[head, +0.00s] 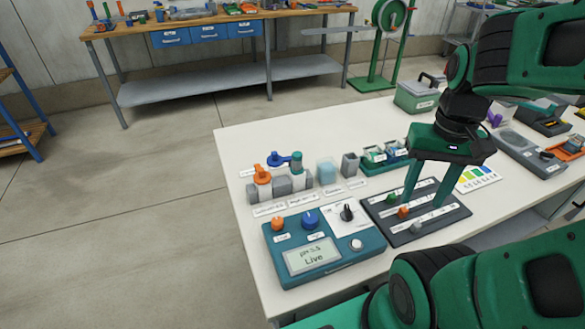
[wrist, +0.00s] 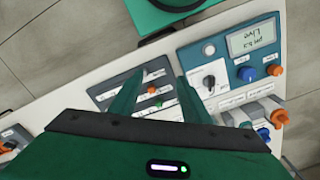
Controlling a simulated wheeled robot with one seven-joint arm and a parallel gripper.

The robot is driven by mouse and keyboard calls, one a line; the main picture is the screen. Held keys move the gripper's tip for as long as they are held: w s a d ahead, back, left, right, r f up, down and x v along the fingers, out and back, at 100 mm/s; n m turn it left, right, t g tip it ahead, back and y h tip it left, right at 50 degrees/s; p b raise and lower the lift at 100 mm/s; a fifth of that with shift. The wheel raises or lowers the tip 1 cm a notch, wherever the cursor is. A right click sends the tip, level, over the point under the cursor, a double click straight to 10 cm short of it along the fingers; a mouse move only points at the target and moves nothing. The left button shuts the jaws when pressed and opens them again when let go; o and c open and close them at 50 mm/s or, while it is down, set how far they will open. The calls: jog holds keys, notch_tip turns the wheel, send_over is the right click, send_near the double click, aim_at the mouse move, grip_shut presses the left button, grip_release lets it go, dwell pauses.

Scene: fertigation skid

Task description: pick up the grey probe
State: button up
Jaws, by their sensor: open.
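The grey probe (head: 416,227) stands at the near edge of a dark rack (head: 378,211) with pale label strips, on the white table. An orange probe (head: 402,212) and a green probe (head: 391,197) stand in a row behind it. My gripper (head: 421,202) is open and empty, pointing down over the rack, behind and above the grey probe. In the wrist view, my gripper (wrist: 161,68) has its fingers spread over the rack. The orange probe (wrist: 152,90) and green probe (wrist: 158,104) show between them; I cannot clearly make out the grey one there.
A blue meter box (head: 318,271) with a screen and knobs sits left of the rack. Valve fittings (head: 262,175) and small containers (head: 327,172) stand behind it. A colour chart (head: 479,179) lies right of the rack. A workbench (head: 215,20) stands at the back.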

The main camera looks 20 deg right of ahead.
jog(key=r, duration=0.1)
jog(key=r+m, duration=0.2)
jog(key=m, duration=0.1)
send_over(297, 154)
jog(key=shift+s+d+f, duration=0.15)
jog(key=shift+s+d, duration=0.05)
jog(key=shift+d, duration=0.2)
jog(key=f, duration=0.4)
jog(key=shift+w+a+f, duration=0.15)
jog(key=shift+a, duration=0.05)
jog(key=shift+a+f, duration=0.2)
jog(key=shift+f, duration=3)
jog(key=shift+w, duration=0.1)
jog(key=c, duration=1)
